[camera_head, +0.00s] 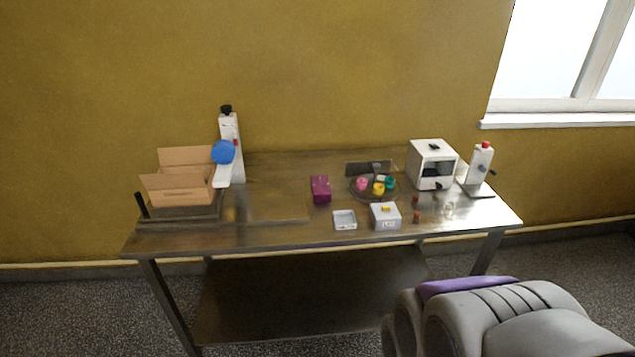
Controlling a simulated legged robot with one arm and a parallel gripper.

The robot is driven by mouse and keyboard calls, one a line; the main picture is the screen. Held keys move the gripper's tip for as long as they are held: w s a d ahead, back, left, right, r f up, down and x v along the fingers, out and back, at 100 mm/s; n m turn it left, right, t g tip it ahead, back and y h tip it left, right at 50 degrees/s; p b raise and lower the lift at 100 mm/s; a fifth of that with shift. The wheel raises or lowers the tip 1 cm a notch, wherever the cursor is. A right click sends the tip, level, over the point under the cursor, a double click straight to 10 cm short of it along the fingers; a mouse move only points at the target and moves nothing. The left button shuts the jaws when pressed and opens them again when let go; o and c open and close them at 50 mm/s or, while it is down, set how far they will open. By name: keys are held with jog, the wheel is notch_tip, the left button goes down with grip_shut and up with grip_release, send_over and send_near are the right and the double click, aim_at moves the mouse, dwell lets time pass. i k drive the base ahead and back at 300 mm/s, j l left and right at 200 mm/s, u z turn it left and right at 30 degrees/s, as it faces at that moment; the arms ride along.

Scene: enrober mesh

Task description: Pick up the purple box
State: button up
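The purple box (320,189) stands on the metal table (270,208), a little right of its middle. It is a small magenta-purple block, and nothing covers it from this view. The fingers of my gripper do not show. A large grey rounded part at the lower right, in front of the table, appears to be mine; it has a purple patch on top and is well apart from the box.
A round dark tray (362,197) with colourful cups is right of the box. A shallow tray (344,226) and a white box (384,222) stand in front. An open cardboard box (180,197) is left, a white machine (432,163) right.

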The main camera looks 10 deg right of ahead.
aim_at(320, 188)
jog(key=i+j, duration=0.8)
jog(key=j+z, duration=0.1)
jog(key=z, duration=0.3)
jog(key=i+j+z, duration=0.15)
jog(key=z, duration=0.3)
jog(key=j+z, duration=0.1)
jog(key=z, duration=0.3)
jog(key=j+z, duration=0.15)
jog(key=z, duration=0.25)
